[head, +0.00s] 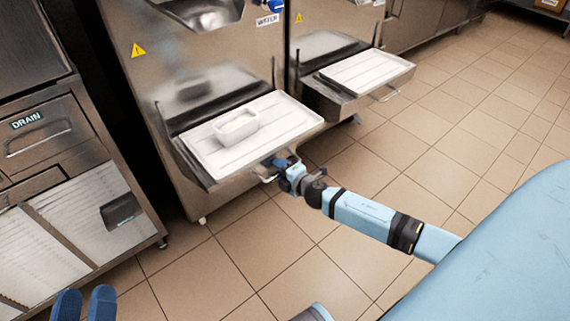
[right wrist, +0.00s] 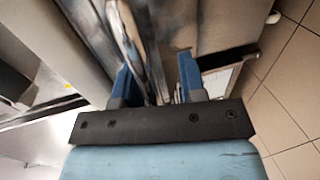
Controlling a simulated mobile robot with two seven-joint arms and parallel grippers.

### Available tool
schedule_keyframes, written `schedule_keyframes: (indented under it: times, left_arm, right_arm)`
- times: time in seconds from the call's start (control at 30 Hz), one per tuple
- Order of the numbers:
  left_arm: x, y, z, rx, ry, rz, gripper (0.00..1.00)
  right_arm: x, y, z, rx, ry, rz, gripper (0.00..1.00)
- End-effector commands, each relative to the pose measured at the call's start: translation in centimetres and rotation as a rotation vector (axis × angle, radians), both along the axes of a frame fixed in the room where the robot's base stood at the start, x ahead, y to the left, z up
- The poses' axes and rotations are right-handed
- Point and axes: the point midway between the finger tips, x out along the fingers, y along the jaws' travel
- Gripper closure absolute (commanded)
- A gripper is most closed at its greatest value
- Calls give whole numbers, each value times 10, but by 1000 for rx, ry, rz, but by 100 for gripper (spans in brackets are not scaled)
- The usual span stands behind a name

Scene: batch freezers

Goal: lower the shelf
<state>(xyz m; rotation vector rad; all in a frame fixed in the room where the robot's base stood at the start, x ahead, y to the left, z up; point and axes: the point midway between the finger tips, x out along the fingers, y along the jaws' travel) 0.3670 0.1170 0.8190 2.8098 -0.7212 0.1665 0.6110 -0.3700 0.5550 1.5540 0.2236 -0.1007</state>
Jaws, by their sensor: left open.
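The near freezer's shelf (head: 207,178) stands out level from its steel front, with a white ribbed top and a small white container (head: 236,126) on it. A metal handle (head: 265,178) is at the shelf's front edge. My right gripper (head: 279,163) is at this handle. In the right wrist view my right gripper's blue fingers (right wrist: 157,85) are spread apart, with a thin metal bar (right wrist: 153,70) between them; firm contact is not clear. My left gripper (head: 85,304) is open and empty at the bottom left, away from the shelf.
A second freezer with a similar shelf (head: 366,72) and handle stands to the right. A steel cabinet marked DRAIN (head: 38,128) is at the left. The tiled floor (head: 380,165) in front is clear. A thin leg of the near freezer (head: 201,220) meets the floor.

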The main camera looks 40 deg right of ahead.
Motion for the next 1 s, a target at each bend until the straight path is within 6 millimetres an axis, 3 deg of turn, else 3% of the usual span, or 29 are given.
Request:
schedule_keyframes:
  times: [0.17, 0.4, 0.7, 1.0]
  left_arm:
    - [0, 0, 6, -2, -9, 3, 51]
    - [-1, 2, 18, -10, -39, 14, 51]
    - [0, 7, -5, 38, 43, 31, 51]
    - [2, 7, -11, 47, 59, 35, 51]
  right_arm:
    - [-17, -1, 4, 0, 2, 1, 62]
    - [-66, -5, 14, 3, 4, -1, 62]
    - [-119, -9, 25, 2, 2, 0, 62]
    - [-135, -10, 28, -1, 1, 1, 62]
